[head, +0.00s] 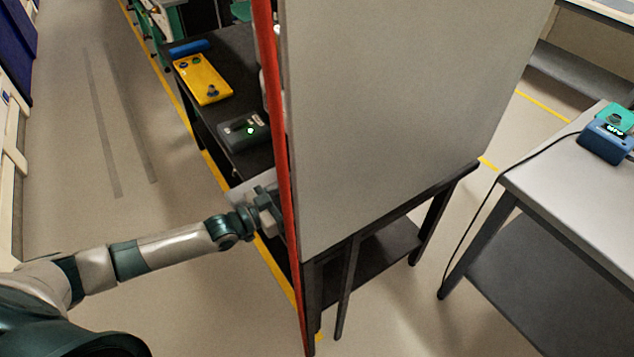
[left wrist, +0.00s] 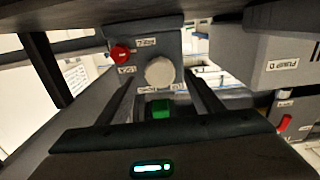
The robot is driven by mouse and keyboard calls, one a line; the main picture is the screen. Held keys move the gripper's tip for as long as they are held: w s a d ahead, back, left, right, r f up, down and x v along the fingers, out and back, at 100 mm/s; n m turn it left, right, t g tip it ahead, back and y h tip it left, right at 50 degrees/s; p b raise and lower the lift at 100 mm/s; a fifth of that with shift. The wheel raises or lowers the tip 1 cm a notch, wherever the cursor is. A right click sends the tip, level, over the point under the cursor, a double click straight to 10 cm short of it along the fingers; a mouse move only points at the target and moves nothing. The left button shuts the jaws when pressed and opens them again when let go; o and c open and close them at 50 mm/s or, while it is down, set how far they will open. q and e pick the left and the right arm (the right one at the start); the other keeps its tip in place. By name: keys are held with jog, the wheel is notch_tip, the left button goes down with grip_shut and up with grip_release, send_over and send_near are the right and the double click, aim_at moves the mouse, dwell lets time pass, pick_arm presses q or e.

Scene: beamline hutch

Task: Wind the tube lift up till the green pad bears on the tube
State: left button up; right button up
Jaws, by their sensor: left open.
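My left gripper (head: 268,207) reaches in from the left, partly hidden behind a red upright edge. In the left wrist view its two dark fingers (left wrist: 163,84) stand apart and empty. Ahead of them is a dark grey housing (left wrist: 172,45) with a round cream knob (left wrist: 160,72) and a red knob (left wrist: 121,55), with small labels too blurred to read. The cream knob shows between the fingertips, and I cannot tell whether they touch it. A small green block (left wrist: 160,108) shows lower between the fingers; I cannot tell if it is the pad. I cannot make out the tube. My right gripper is out of view.
A large grey panel (head: 400,100) with a red edge (head: 275,120) blocks the view beside my left arm. A dark bench (head: 222,48) holds a yellow box (head: 203,85) and a dark device (head: 243,131). A grey table (head: 575,190) stands right. Floor at left is clear.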

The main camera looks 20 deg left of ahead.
aim_at(322, 183)
pick_arm(q)
jog(key=shift+x, duration=1.65)
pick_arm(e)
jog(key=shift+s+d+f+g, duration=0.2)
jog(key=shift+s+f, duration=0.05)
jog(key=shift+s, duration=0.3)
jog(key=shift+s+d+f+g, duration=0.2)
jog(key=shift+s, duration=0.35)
pick_arm(q)
jog(key=shift+c, duration=0.3)
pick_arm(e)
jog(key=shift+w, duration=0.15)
pick_arm(q)
jog(key=c, duration=1)
jog(key=shift+o, duration=0.2)
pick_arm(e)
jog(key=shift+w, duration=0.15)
